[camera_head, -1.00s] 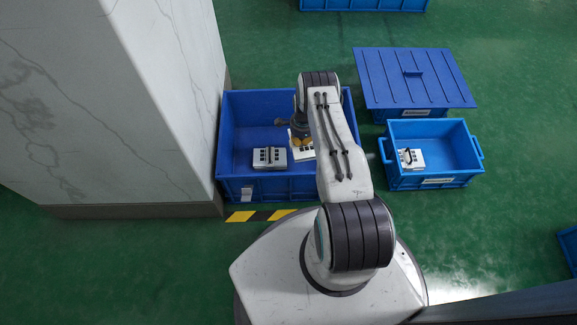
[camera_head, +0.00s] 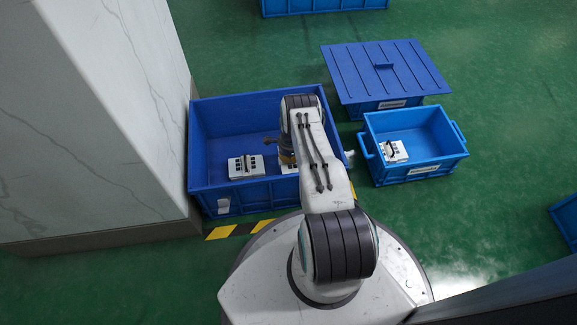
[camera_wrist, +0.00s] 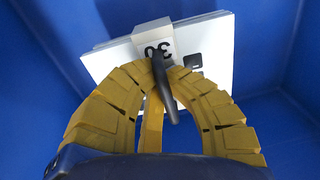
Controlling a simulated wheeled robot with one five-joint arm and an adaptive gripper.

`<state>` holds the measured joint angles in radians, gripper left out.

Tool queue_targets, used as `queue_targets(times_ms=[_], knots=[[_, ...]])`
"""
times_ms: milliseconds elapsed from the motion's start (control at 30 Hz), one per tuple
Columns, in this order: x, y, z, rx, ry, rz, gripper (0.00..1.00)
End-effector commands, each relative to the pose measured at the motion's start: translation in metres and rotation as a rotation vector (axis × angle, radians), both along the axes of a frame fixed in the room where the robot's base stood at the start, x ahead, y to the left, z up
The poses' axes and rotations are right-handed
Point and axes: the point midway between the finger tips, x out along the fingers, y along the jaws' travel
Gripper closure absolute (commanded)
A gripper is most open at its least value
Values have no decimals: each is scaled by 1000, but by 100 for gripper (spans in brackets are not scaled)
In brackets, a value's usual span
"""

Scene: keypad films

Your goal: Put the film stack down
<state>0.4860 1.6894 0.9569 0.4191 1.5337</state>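A white film stack with a label reading 30 and a black handle shows in the wrist view (camera_wrist: 218,48). My gripper (camera_wrist: 166,78) has its yellow fingers curled in on both sides of the handle, tips close together on it. In the head view the same film stack (camera_head: 288,169) is mostly hidden behind my arm, inside the large blue crate (camera_head: 209,181). Whether its underside touches the crate floor cannot be told. A second film stack (camera_head: 245,167) lies in this crate to the left of it.
A smaller blue crate (camera_head: 419,172) at the right holds another film stack (camera_head: 394,151). A lidded blue crate (camera_head: 385,72) stands behind it. A marble pillar (camera_head: 90,120) is close on the left. Yellow-black floor tape (camera_head: 232,231) runs along the large crate's front.

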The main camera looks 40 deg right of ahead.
Motion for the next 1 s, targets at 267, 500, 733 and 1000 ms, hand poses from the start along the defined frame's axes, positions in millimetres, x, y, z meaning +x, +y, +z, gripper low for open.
queue_targets(times_ms=[267, 500, 733, 1000], knots=[[0, 0, -18, -1, -1, 1, 100], [0, 0, -41, -1, -1, 1, 100], [0, 0, -39, -1, -1, 1, 100], [0, 0, -41, 0, 0, 1, 86]])
